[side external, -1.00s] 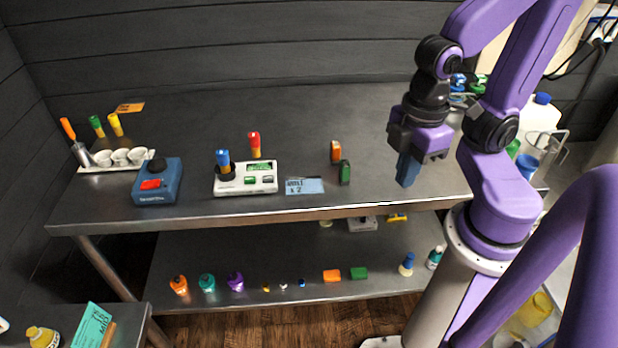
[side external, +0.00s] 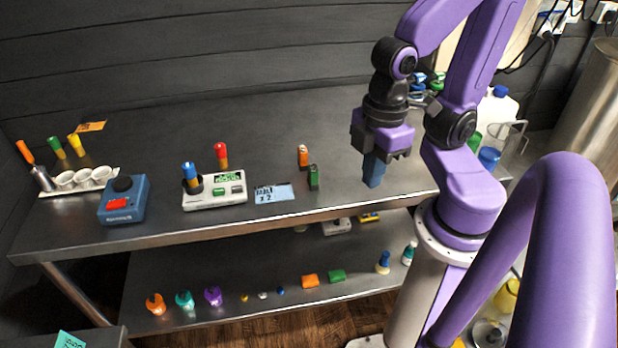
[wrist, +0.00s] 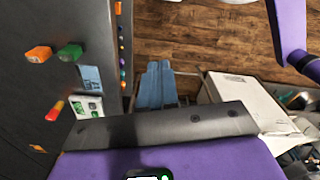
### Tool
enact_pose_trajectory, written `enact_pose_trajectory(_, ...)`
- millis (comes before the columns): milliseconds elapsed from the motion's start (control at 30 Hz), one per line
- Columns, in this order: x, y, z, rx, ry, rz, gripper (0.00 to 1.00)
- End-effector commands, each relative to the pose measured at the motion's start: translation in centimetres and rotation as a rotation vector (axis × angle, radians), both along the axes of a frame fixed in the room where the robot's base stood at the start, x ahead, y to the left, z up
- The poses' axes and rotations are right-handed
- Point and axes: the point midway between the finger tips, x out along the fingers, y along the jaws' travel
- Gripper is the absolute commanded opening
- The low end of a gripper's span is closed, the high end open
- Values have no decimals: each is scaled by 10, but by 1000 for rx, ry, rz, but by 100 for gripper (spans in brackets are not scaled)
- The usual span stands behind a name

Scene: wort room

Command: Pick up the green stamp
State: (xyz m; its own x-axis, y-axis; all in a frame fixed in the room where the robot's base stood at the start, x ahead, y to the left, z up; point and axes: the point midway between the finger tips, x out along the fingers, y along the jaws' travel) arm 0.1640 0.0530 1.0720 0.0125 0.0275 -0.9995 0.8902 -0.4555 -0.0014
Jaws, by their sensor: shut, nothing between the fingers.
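The green stamp (side external: 313,178) stands upright near the front edge of the table, dark at its upper part. In the wrist view, the green stamp (wrist: 70,52) is at the upper left. An orange stamp (side external: 302,155) stands just behind it; in the wrist view the orange stamp (wrist: 38,54) is to its left. My gripper (side external: 373,183) hangs above the table to the right of the green stamp, clearly apart from it. Its blue fingers (wrist: 155,68) are together, with nothing between them.
Left of the stamps are a blue card (side external: 274,194), a grey device (side external: 215,196) with red and blue handled pieces, and a blue box (side external: 122,205). The lower shelf holds orange (side external: 310,281) and green (side external: 337,276) blocks. Jugs and cups stand right.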

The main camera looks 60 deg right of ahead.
Motion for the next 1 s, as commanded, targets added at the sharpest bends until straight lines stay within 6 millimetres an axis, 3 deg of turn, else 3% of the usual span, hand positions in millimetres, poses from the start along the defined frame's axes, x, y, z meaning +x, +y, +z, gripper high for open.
enact_pose_trajectory(467,0,0,0,0,0,0,0)
enact_pose_trajectory(633,0,0,0,0,0,0,52)
enact_pose_trajectory(1000,4,0,1,-2,-1,19,53)
